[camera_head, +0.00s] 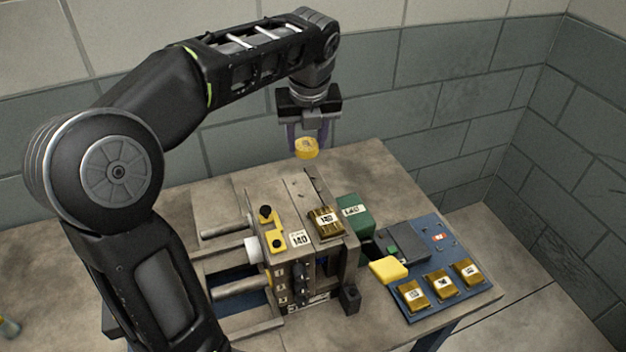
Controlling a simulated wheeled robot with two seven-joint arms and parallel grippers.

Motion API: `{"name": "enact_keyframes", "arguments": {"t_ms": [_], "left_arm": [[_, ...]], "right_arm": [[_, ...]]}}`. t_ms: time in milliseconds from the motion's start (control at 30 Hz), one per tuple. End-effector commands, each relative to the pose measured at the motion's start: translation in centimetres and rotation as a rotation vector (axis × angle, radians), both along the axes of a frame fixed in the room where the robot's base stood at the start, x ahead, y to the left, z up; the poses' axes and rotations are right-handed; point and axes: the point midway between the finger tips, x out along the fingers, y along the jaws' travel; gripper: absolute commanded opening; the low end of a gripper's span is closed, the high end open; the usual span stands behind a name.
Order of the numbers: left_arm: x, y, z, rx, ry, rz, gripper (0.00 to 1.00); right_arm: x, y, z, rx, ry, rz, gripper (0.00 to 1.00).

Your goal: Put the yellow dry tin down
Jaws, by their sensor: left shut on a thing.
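The yellow tin (306,149), small and round, hangs between the fingers of my left gripper (308,138). The gripper points down and is shut on it. The tin is in the air over the back part of the table (372,160), behind the metal mould block. Its underside and its height above the table cannot be told exactly. My right gripper does not show.
A mould machine (290,262) with rods stands mid-table, a brass block (326,221) on top. Beside it are a green box (354,212), a yellow block (388,270) and a blue board (462,295) with several brass blocks. The table's back right is bare.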

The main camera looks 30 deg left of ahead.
Motion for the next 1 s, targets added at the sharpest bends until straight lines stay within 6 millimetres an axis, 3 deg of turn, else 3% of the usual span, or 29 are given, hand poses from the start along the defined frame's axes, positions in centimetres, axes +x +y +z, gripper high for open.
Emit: {"name": "enact_keyframes", "arguments": {"t_ms": [233,567,1000], "left_arm": [[-0.1,0.0,-0.9,0.001,0.004,0.000,0.04],[0.0,0.0,-6.1,-0.001,0.003,0.001,0.04],[0.0,0.0,-7.3,0.000,0.003,0.000,0.04]], "right_arm": [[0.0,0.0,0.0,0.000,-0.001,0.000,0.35],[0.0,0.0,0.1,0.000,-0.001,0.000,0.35],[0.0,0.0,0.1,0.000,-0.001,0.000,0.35]]}}
